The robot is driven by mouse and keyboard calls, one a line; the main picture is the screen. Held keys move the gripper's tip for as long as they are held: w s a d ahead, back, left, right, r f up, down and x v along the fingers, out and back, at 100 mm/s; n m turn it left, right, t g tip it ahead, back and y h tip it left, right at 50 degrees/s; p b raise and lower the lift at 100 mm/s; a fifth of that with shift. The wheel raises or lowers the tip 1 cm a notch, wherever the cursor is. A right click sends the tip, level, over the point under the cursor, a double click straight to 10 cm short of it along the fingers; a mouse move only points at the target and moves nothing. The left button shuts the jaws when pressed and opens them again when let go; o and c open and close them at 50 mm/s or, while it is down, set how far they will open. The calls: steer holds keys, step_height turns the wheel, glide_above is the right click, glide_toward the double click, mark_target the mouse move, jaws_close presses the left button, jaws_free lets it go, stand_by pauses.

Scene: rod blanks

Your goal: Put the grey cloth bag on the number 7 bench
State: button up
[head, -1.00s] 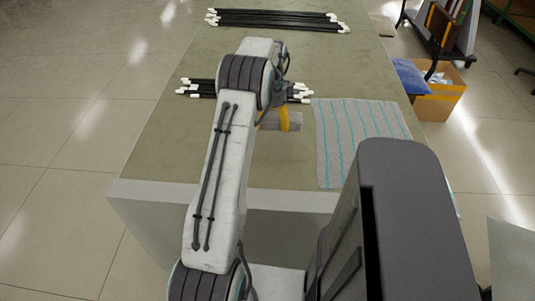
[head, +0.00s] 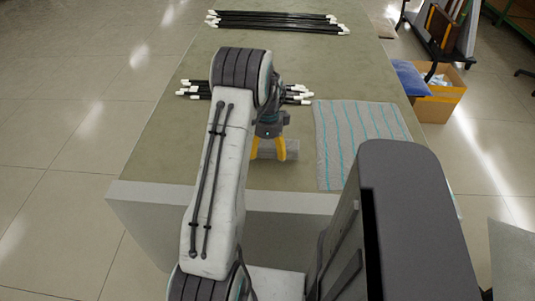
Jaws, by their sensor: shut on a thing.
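My gripper (head: 268,153) has yellow fingers, which are shut on a small grey thing (head: 292,148) that looks like the grey cloth bag. It is over the olive-topped bench (head: 160,160), near its front edge. Part of the bag is hidden by the fingers. I cannot tell whether it touches the bench top. No number 7 shows on this bench, so I cannot tell which bench it is.
A grey cloth with blue stripes (head: 352,140) lies right of my gripper. Black rods with white ends (head: 196,91) lie behind the gripper, and more (head: 280,20) lie at the far end. A cardboard box (head: 440,100) and blue cushion (head: 411,78) stand right of the bench.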

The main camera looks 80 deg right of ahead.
mark_target(267, 145)
steer(key=shift+f, duration=1.15)
steer(key=o, duration=1.2)
step_height(267, 145, up, 12)
steer(key=shift+d+r, duration=0.1)
steer(key=shift+d, duration=0.05)
